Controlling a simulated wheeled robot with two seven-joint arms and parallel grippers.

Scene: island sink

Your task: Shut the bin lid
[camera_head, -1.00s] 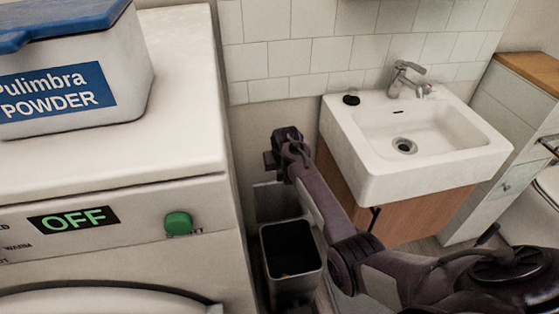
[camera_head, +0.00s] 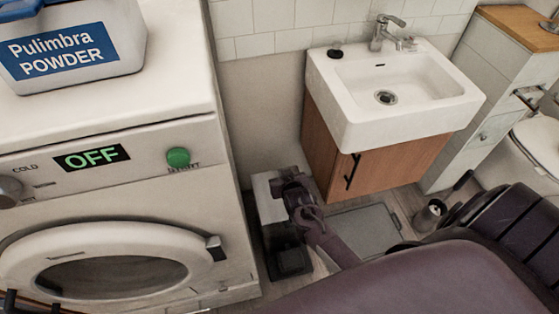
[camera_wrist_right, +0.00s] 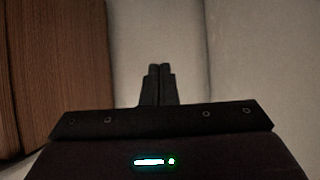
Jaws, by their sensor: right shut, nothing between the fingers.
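The bin (camera_head: 272,238) stands on the floor between the washing machine and the sink cabinet. Its pale lid (camera_head: 267,206) stands raised at the back, and the dark opening shows in front of it, partly covered by my right arm. My right gripper (camera_head: 281,183) is over the bin at the raised lid's upper edge; I cannot tell whether it touches the lid. In the right wrist view its fingers (camera_wrist_right: 158,84) are shut and empty, pointing at pale surfaces.
The washing machine (camera_head: 110,200) borders the bin on the left, with a powder box (camera_head: 75,50) on top. The wooden sink cabinet (camera_head: 375,172) and sink (camera_head: 400,100) are close on the right. A grey floor scale or mat (camera_head: 362,230) lies below.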

